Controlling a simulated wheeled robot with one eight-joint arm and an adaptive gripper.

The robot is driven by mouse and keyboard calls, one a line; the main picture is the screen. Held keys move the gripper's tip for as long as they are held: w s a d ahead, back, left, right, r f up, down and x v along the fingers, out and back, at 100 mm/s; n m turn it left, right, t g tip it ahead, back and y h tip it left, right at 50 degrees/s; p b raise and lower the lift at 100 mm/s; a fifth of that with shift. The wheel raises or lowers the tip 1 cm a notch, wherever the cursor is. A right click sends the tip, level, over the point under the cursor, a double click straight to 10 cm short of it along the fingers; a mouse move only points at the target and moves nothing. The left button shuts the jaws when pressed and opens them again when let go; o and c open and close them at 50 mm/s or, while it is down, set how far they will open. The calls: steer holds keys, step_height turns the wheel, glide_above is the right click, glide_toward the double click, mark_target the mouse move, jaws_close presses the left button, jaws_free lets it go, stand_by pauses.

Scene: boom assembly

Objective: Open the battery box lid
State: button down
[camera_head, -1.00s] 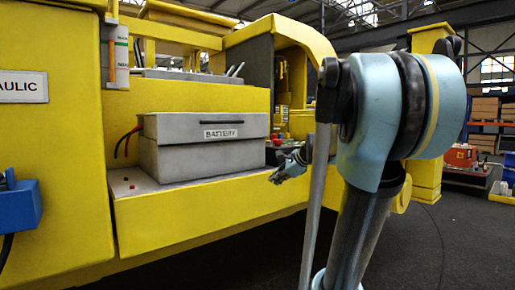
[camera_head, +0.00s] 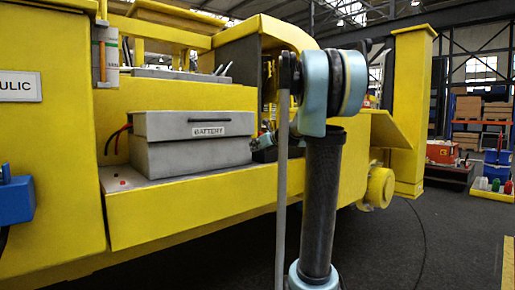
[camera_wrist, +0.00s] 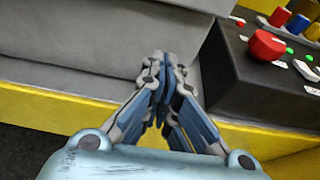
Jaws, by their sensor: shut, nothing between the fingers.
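The grey battery box (camera_head: 195,160) stands on a yellow ledge of the machine. Its lid (camera_head: 190,124) is closed and carries a dark handle bar and a "BATTERY" label (camera_head: 208,131). My gripper (camera_head: 265,138) is at the right end of the box in the head view, partly hidden behind my own arm. In the wrist view my gripper (camera_wrist: 163,62) is shut and empty, its fingertips close together in front of a grey surface, apparently the box (camera_wrist: 90,70). Whether the fingertips touch it cannot be told.
A dark control panel (camera_wrist: 265,75) with a red knob (camera_wrist: 267,45) and coloured buttons is right of my gripper in the wrist view. Red and black cables (camera_head: 115,135) run into the box's left side. A blue device (camera_head: 15,203) is at far left. Open floor (camera_head: 430,240) lies at right.

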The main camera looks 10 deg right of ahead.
steer(key=x, duration=0.4)
steer(key=shift+w+a, duration=0.1)
steer(key=shift+w, duration=0.05)
steer(key=shift+w+a, duration=0.15)
steer(key=shift+w, duration=0.1)
steer(key=shift+r, duration=1.85)
